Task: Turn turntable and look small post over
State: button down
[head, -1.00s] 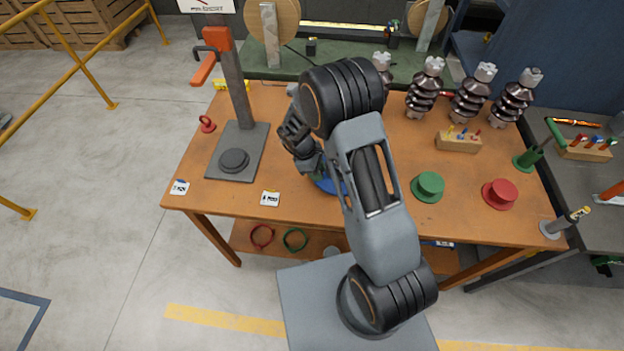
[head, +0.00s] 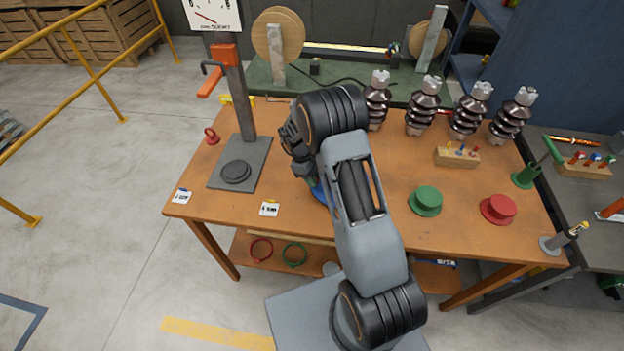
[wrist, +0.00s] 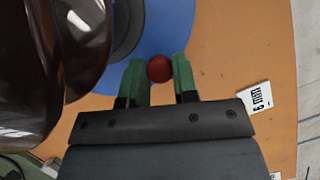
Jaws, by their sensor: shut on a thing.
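The blue turntable (wrist: 172,30) fills the top middle of the wrist view. In the head view only a sliver of its blue edge (head: 319,191) shows beside my arm. A red ball knob (wrist: 159,69) sits at the turntable's near edge. My gripper (wrist: 160,72) is shut on this knob, with a green finger on each side. A glossy dark brown ribbed post (wrist: 35,75) looms large at the left of the wrist view, by a grey round base over the turntable. My arm hides the post in the head view.
A press stand (head: 241,120) with an orange handle stands left on the wooden table (head: 385,215). Several brown insulators (head: 423,105) line the back right. Green (head: 426,200) and red (head: 498,209) flanged caps lie right. A printed card (wrist: 254,98) lies near the front edge.

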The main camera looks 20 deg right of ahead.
dwell(0.3)
jog(key=c, duration=0.9)
grip_release()
